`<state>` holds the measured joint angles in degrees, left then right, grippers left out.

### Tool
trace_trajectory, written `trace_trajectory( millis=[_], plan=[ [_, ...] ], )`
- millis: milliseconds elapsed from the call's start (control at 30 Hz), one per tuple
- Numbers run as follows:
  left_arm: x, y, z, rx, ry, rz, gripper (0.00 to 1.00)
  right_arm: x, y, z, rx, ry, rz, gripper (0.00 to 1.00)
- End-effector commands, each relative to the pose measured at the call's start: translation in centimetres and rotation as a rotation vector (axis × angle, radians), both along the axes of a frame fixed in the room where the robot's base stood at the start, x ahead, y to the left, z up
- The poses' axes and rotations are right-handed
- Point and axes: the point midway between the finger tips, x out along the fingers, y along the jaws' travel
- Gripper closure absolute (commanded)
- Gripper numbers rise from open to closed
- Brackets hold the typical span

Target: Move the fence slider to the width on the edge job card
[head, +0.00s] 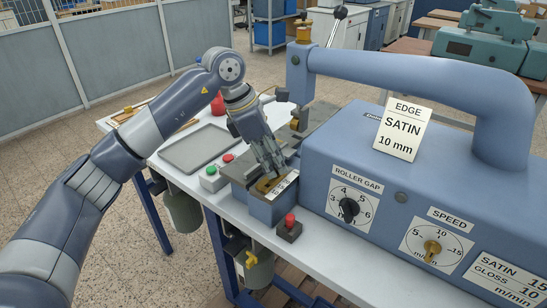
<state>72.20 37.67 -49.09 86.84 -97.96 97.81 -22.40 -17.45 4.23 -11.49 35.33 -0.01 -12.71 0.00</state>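The edge job card (403,129) stands on the blue machine and reads "EDGE SATIN 10 mm". A block with a white scale strip (286,184) sits at the machine's front left. A small brass piece (265,185), which looks like the fence slider, lies beside the strip. My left gripper (274,171) points down at this brass piece, its fingertips at or just above it. The fingers overlap in this view, so I cannot tell whether they grip it. The scale marks are too small to read. My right gripper is out of view.
The blue machine (440,175) carries a roller gap dial (350,208) and a speed dial (432,248). A red button box (289,229) and a green-and-red button box (214,177) stand near the block. A grey tray (194,148) lies on the white table behind.

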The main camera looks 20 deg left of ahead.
Motion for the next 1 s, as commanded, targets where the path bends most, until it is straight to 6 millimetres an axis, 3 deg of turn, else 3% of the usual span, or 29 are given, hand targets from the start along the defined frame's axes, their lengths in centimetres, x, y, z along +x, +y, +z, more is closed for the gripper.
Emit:
trace_trajectory(
  millis=[133,467,800,1000],
  plan=[
    [0.1,0.0,0.1,-0.002,-0.004,0.001,0.62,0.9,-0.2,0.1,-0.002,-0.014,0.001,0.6],
    [0.1,0.4,1.2,-0.003,-0.009,0.004,0.62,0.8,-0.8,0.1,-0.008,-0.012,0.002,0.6],
    [-1.1,2.8,7.6,-0.004,-0.011,0.006,0.62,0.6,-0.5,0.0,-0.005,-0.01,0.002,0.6],
    [-1.7,3.8,10.4,-0.003,-0.007,0.003,0.62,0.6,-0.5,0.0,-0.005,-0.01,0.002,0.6]
  ],
)
